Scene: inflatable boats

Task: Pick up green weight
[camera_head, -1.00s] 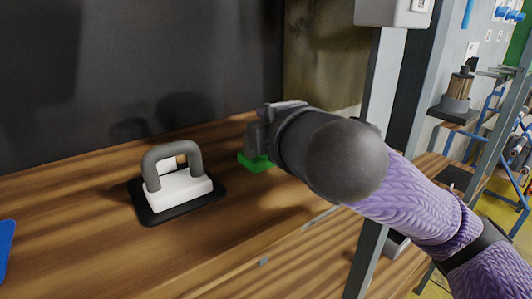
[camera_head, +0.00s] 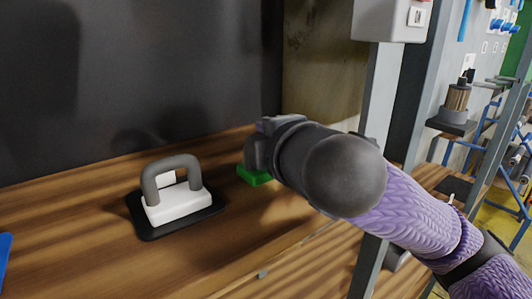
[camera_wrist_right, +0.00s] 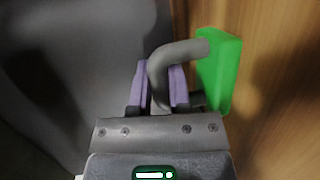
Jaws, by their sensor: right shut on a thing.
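The green weight has a green base (camera_head: 254,175) and a grey handle, and it is at the back of the wooden shelf. In the right wrist view the green base (camera_wrist_right: 219,72) and the bent grey handle show clearly. My right gripper (camera_wrist_right: 160,82) is shut on the handle, with a purple finger on each side of it. In the head view my right gripper (camera_head: 262,148) is mostly hidden behind its own wrist. I cannot tell whether the base touches the shelf. My left gripper is not in view.
A white weight (camera_head: 180,207) with a grey handle sits on a black pad (camera_head: 150,231) to the left. A blue object (camera_head: 4,258) shows at the left edge. A dark panel (camera_head: 120,80) stands behind the shelf (camera_head: 100,265), and a metal post (camera_head: 375,95) stands at right.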

